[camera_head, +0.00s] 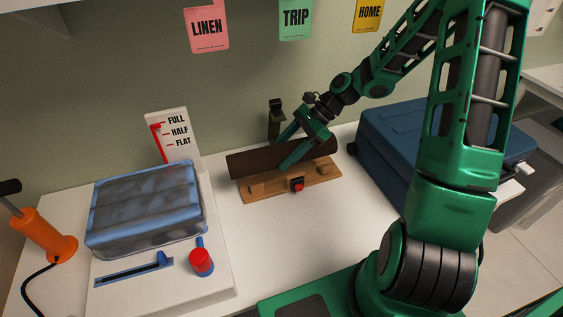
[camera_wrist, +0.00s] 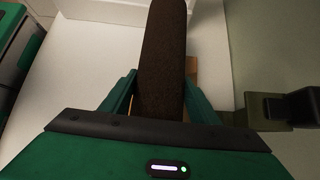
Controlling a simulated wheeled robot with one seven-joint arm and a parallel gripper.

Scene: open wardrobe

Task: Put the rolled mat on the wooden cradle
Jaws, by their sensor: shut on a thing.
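The rolled mat (camera_head: 250,160) is a long dark brown cylinder lying crosswise at the back of the white surface. It also fills the middle of the wrist view (camera_wrist: 162,60), between the two green fingers. My gripper (camera_head: 290,152) is shut on the mat near its middle; it shows in the wrist view (camera_wrist: 158,95) too. The wooden cradle (camera_head: 300,192) is a light brown board with blocks, in front of and partly under the mat. The mat appears over the cradle's back edge; I cannot tell whether they touch. In the wrist view the mat hides most of the cradle.
A blue suitcase (camera_head: 385,140) stands right of the cradle. A clear blue-edged bag (camera_head: 145,205) on a white base, with a red knob (camera_head: 201,262), is at left. An orange pump (camera_head: 45,235) stands far left. A dark post (camera_head: 275,118) rises behind the mat.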

